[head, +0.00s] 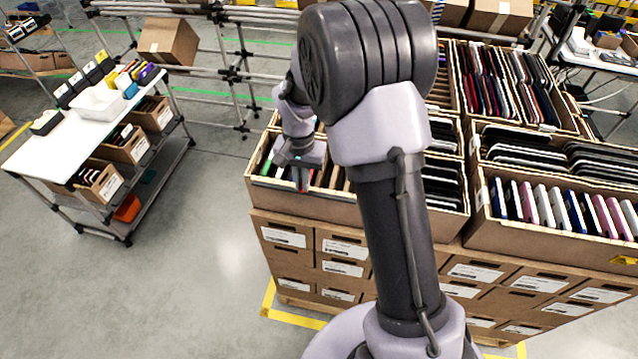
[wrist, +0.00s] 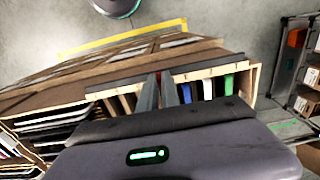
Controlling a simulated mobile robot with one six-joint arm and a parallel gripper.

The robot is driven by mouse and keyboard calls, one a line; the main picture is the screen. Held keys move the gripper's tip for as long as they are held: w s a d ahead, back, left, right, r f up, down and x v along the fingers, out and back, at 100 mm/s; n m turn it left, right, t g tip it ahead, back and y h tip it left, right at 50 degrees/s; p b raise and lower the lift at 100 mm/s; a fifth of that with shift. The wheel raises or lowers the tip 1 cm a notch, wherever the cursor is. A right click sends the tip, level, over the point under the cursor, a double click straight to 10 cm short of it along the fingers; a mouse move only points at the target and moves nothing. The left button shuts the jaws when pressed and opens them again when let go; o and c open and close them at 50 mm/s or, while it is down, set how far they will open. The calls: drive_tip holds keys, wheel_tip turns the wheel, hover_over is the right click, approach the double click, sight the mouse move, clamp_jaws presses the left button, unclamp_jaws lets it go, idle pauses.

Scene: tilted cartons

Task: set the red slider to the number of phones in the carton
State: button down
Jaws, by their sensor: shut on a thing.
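My gripper (head: 301,184) reaches down to the near rim of an open carton (head: 315,206) in the head view. In the wrist view its two fingers (wrist: 158,77) are closed around a small red piece, the red slider (wrist: 158,75), at a dark strip (wrist: 205,69) along the carton's rim. Only a sliver of the slider shows; its exact setting and any numbers cannot be read. Upright phones stand in the carton's slots in the wrist view: a blue one (wrist: 190,92), a white one (wrist: 208,88) and a green one (wrist: 229,84), with dark shapes between them. The gripper body hides part of the carton.
Neighbouring cartons hold dark phones (head: 440,183), and pink and white ones (head: 557,207). Closed labelled boxes (head: 345,248) are stacked below. A white-topped cart (head: 62,140) with a white bin (head: 97,103) stands at the left. The floor between is clear.

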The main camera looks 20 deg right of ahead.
drive_tip(key=c, duration=1.6)
unclamp_jaws()
drive_tip(key=shift+o, duration=0.2)
wheel_tip(320, 180, up, 18)
drive_tip(key=p, duration=0.2)
drive_tip(key=shift+f, duration=0.25)
drive_tip(key=s+a+f+n+t+y+b, duration=0.1)
drive_tip(key=s+a+f+t+b, duration=0.1)
drive_tip(key=s+f+b, duration=0.7)
drive_tip(key=s+a+f+n+t+y+b, duration=0.1)
drive_tip(key=s+a+f+t+b, duration=0.2)
drive_tip(key=s+f+b, duration=0.7)
drive_tip(key=s+b, duration=0.5)
drive_tip(key=b, duration=0.1)
drive_tip(key=shift+a+t+b, duration=0.3)
drive_tip(key=shift+t+b, duration=0.05)
drive_tip(key=shift+t, duration=0.05)
